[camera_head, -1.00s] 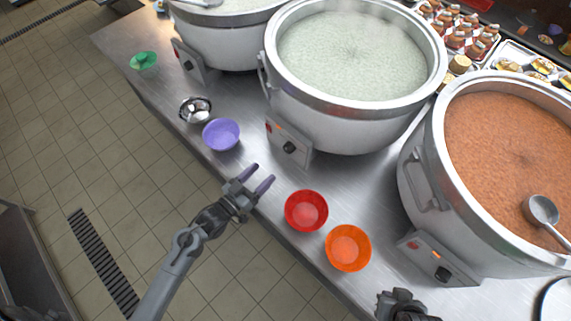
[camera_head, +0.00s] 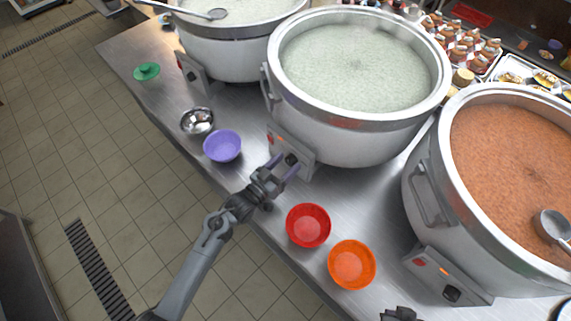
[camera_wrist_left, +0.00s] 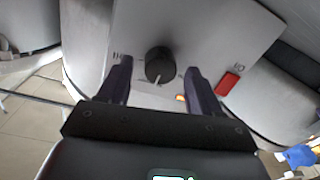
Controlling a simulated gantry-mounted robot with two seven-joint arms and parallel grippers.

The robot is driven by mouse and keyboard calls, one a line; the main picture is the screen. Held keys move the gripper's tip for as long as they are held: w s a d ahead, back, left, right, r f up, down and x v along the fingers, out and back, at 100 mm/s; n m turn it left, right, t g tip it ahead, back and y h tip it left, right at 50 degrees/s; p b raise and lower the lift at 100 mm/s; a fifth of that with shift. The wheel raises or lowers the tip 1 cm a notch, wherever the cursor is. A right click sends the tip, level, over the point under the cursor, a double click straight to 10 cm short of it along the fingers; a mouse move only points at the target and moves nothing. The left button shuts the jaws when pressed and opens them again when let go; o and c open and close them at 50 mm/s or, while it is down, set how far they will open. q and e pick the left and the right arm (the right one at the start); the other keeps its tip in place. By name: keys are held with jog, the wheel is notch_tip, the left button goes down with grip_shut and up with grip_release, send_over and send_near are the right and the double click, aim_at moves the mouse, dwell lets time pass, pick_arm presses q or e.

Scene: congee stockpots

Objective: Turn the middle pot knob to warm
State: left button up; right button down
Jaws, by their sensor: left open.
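The middle pot (camera_head: 350,75) is a large steel stockpot of pale congee. Its control panel (camera_head: 305,158) faces the counter's front edge and carries a black knob (camera_head: 291,159). In the left wrist view the round knob (camera_wrist_left: 159,66) has a white pointer line toward the bottom of the picture, beside a red switch (camera_wrist_left: 227,84). My left gripper (camera_head: 286,166) is open in front of the panel, with one purple-grey finger on each side of the knob; contact is not clear. My right gripper (camera_head: 398,314) shows only partly at the bottom edge.
A purple bowl (camera_head: 222,146), a steel bowl (camera_head: 197,121), a red bowl (camera_head: 308,225) and an orange bowl (camera_head: 351,264) stand along the counter's front edge. A pot of orange-brown congee (camera_head: 510,165) stands at right, another pot (camera_head: 230,45) at upper left.

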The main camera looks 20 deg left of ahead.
pick_arm(q)
jog(key=shift+w, duration=0.15)
jog(key=c, duration=1)
jog(key=shift+r+n+p, duration=0.2)
jog(key=shift+n+p, duration=1.1)
jog(key=shift+p, duration=0.1)
jog(key=shift+c, duration=0.2)
jog(key=n+p, duration=0.3)
jog(key=shift+g, duration=0.3)
jog(key=n+p, duration=0.2)
jog(key=n, duration=0.2)
jog(key=shift+f+n+p, duration=0.1)
jog(key=shift+n+p, duration=0.25)
jog(key=shift+n, duration=0.05)
jog(key=n+p, duration=0.1)
jog(key=n, duration=0.1)
jog(key=shift+a+f+n, duration=0.1)
jog(key=shift+n, duration=0.3)
jog(key=shift+p, duration=0.3)
jog(key=shift+f+n, duration=0.1)
jog(key=shift+n, duration=0.2)
